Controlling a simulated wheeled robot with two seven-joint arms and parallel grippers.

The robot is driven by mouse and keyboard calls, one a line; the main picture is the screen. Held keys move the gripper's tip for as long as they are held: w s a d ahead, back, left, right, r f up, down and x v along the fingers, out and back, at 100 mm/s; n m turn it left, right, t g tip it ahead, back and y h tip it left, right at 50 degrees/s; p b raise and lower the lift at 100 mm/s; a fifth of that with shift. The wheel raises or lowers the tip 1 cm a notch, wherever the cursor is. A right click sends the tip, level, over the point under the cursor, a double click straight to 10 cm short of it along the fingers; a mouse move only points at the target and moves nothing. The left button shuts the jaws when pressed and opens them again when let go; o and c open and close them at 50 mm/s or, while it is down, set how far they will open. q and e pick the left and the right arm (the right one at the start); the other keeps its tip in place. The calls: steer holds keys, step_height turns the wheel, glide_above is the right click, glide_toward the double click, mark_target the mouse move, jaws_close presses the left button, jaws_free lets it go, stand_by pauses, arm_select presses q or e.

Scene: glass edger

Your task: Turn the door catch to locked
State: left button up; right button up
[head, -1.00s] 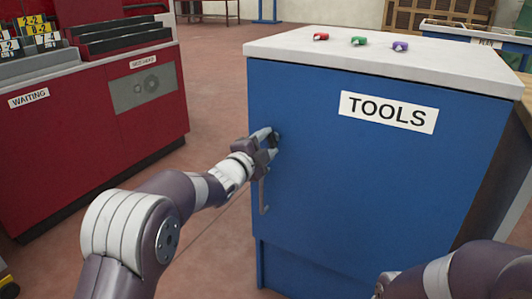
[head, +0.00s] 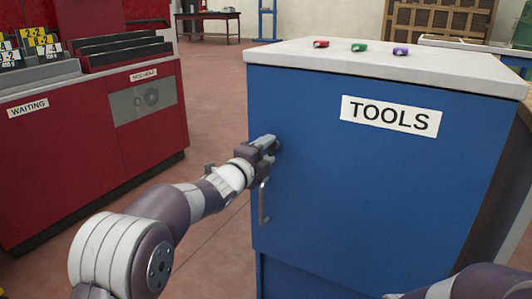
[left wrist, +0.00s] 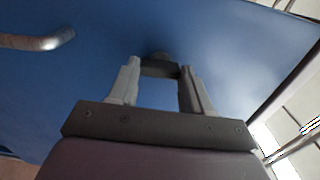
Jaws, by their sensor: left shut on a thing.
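The blue cabinet (head: 360,190) labelled TOOLS has a small dark door catch on its front near the left edge. My left gripper (head: 268,145) is at this catch and mostly covers it in the head view. In the left wrist view, the two grey fingers (left wrist: 160,82) stand against the blue door with the dark catch (left wrist: 160,69) between their tips. The gripper is shut on it. The catch's exact angle is hard to read. My right gripper is out of view; only part of that arm shows.
A grey bar handle (head: 262,205) hangs on the door just below the catch; it also shows in the left wrist view (left wrist: 38,42). Red, green and purple items lie on the cabinet's pale top (head: 390,62). A red rack (head: 80,150) labelled WAITING stands left, with open floor between.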

arm_select(q)
steer(key=o, duration=1.1)
steer(key=shift+c, duration=0.2)
steer(key=p+v, duration=0.3)
steer(key=v, duration=0.9)
steer(key=shift+s, duration=0.35)
steer(key=shift+a+f, duration=0.1)
